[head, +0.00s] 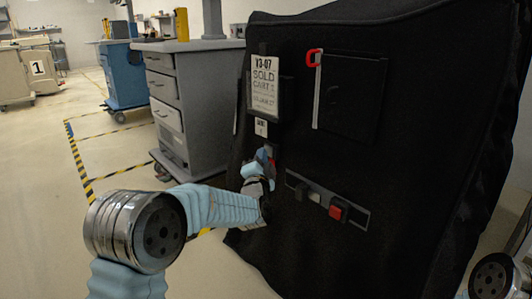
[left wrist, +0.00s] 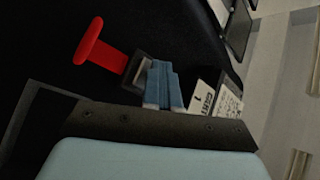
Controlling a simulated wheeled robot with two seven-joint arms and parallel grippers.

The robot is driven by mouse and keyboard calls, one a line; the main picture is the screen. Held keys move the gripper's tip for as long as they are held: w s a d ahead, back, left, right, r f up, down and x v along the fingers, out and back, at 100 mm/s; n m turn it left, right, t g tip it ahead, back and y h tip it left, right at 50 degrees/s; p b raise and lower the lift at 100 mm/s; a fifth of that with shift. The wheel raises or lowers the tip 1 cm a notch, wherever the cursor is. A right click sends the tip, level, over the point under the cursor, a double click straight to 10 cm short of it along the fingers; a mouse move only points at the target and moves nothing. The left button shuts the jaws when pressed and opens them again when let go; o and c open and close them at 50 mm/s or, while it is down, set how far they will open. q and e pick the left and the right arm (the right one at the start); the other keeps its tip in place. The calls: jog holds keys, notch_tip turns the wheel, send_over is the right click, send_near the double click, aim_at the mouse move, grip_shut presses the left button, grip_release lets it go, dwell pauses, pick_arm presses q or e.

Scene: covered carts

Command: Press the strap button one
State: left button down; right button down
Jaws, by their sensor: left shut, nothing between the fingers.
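A black covered cart (head: 420,130) fills the right of the head view. A red knob (head: 271,164) on its front shows beside my left fingertips. In the left wrist view a red T-shaped knob (left wrist: 100,47) stands out from the black cover, next to the fingers. My left gripper (head: 263,156) is shut and empty, close to the cover; in the left wrist view its blue fingers (left wrist: 160,82) are together. I cannot tell if they touch the knob. Lower right, a dark strip (head: 318,197) carries a red square button (head: 337,212). My right gripper is out of view.
A white label (head: 264,86) and a small tag with a 1 (head: 261,127) sit above my left gripper. A flap (head: 352,96) with a red loop (head: 314,57) is at upper right. A grey drawer cabinet (head: 185,105) stands behind, left.

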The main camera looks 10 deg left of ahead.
pick_arm(q)
jog(key=shift+s, duration=0.1)
jog(key=shift+s+a+b, duration=0.5)
jog(key=shift+s, duration=0.2)
jog(key=s+a+b, duration=0.1)
jog(key=s, duration=0.1)
jog(key=s+a+b, duration=0.1)
jog(key=s+a, duration=0.1)
jog(key=shift+a, duration=0.1)
dwell(0.4)
